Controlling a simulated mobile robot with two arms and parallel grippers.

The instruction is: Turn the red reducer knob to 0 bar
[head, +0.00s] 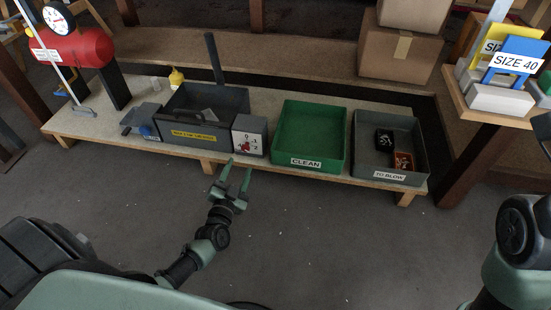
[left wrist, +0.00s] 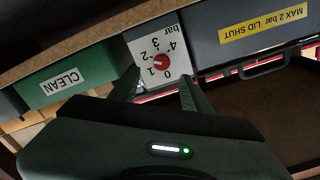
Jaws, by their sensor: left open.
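The red reducer knob (head: 243,145) sits on a white dial plate on the front of a grey box (head: 262,125) at the bench's front edge. In the left wrist view the knob (left wrist: 161,61) shows upside down, with marks from 0 to 4 and "bar" around it; I cannot tell surely which mark it points to. My left gripper (head: 237,166) is open and empty in front of the dial, its fingers pointing at it. In the left wrist view the fingertips (left wrist: 160,84) stand apart on either side of the dial's lower picture edge. My right gripper is not in view.
Left of the dial is a dark box (head: 205,101) with a yellow "MAX 2 bar LID SHUT" label. To its right are a green CLEAN bin (head: 310,127) and a grey TO BLOW bin (head: 366,155) holding small parts. The floor in front is clear.

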